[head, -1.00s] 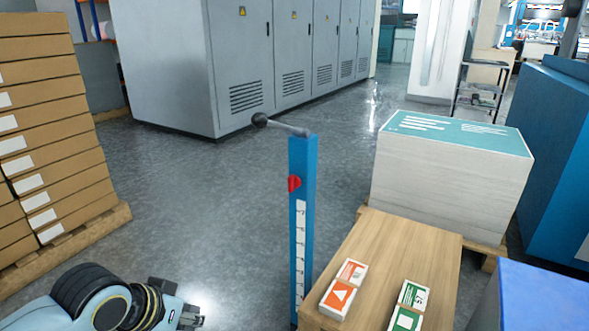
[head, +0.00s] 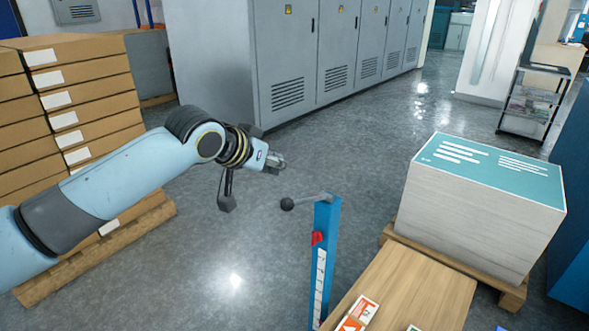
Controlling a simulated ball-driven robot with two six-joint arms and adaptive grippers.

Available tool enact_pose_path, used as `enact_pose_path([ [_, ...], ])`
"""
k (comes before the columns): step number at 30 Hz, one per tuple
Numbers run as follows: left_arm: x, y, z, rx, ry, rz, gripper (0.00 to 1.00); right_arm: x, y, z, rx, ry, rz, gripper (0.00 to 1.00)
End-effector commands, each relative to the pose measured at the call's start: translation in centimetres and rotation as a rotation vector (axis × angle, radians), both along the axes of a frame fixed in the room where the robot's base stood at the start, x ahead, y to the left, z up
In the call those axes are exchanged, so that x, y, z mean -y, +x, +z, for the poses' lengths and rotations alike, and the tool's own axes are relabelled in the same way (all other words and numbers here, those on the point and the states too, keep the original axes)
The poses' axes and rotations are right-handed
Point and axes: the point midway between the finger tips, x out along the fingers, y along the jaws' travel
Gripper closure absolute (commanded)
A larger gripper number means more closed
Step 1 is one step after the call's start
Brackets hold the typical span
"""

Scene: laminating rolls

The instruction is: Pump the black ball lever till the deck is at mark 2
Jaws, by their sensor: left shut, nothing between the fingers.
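The black ball lever (head: 288,204) sticks out to the left from the top of a blue post (head: 325,240), its rod about level. A red pointer (head: 317,238) sits on the post's side, near the top of a white scale (head: 320,278) whose marks are too small to read. The wooden deck (head: 428,285) stands right of the post, with orange and green boxes (head: 362,309) on it at the lower edge. My left gripper (head: 282,163) is shut and empty, above and slightly left of the ball, apart from it. My right gripper is out of view.
A tall paper stack (head: 480,215) with a teal top sits on a pallet (head: 512,296) behind the deck. Stacked cartons (head: 85,90) on a pallet stand at left. Grey cabinets (head: 290,60) line the back. The floor around the lever is clear.

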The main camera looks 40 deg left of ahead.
Motion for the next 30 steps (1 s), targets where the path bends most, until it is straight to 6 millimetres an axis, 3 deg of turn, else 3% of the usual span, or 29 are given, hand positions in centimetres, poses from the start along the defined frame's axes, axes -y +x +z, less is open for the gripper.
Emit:
enact_pose_path([
  [14, 0.0, 0.5, -0.2, 0.001, -0.002, 0.001, 1.00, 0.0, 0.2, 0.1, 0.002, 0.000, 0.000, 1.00],
  [28, 0.2, 7.7, -5.5, 0.001, -0.005, 0.002, 1.00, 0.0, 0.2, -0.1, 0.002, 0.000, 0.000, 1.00],
  [30, 0.2, 7.7, -6.3, -0.004, -0.002, 0.001, 1.00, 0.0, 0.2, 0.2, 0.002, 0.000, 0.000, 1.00],
])
